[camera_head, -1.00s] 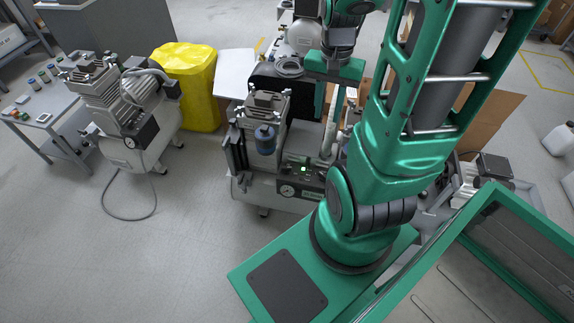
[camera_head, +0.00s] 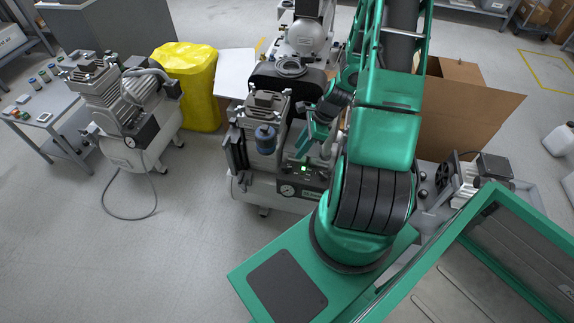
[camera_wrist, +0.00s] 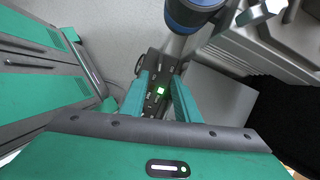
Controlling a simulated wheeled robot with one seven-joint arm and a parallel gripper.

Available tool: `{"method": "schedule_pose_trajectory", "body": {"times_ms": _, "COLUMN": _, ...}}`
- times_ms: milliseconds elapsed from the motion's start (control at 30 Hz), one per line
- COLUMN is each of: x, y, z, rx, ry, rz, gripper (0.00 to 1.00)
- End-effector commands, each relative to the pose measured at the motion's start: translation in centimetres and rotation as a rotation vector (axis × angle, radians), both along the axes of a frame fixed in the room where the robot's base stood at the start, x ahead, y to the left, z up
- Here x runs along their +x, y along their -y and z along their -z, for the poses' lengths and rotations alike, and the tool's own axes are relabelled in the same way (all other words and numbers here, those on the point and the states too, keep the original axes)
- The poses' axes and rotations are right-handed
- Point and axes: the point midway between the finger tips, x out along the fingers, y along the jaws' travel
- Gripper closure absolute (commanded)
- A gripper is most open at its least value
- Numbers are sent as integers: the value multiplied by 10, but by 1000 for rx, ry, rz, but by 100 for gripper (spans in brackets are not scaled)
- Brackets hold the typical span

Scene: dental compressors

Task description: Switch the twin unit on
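The compressor in the middle of the head view (camera_head: 262,184) has a grey pump head with a blue canister and a dark front control panel (camera_head: 310,174) with a gauge and a lit green square. I cannot tell for certain that it is the twin unit, as my arm covers its right side. In the wrist view the panel (camera_wrist: 153,103) and its green light (camera_wrist: 160,91) show between my fingers. My gripper (camera_wrist: 161,76) is open and empty, pointing down at the panel. It also shows above the panel in the head view (camera_head: 304,146). Contact cannot be made out.
Another compressor (camera_head: 150,150) stands at left beside a grey bench (camera_head: 60,128). A grey machine (camera_head: 482,178) is at right. Open floor lies at front left.

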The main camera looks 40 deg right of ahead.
Motion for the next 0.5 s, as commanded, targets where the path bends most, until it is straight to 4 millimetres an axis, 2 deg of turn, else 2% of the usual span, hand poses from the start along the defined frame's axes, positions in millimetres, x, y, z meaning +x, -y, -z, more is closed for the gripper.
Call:
{"method": "schedule_pose_trajectory", "body": {"times_ms": 267, "x": 5, "y": -7, "z": 21, "rx": 10, "ry": -1, "rz": 18, "gripper": 71}}
{"method": "schedule_pose_trajectory", "body": {"times_ms": 500, "x": 13, "y": -18, "z": 54, "rx": 11, "ry": -1, "rz": 16, "gripper": 71}}
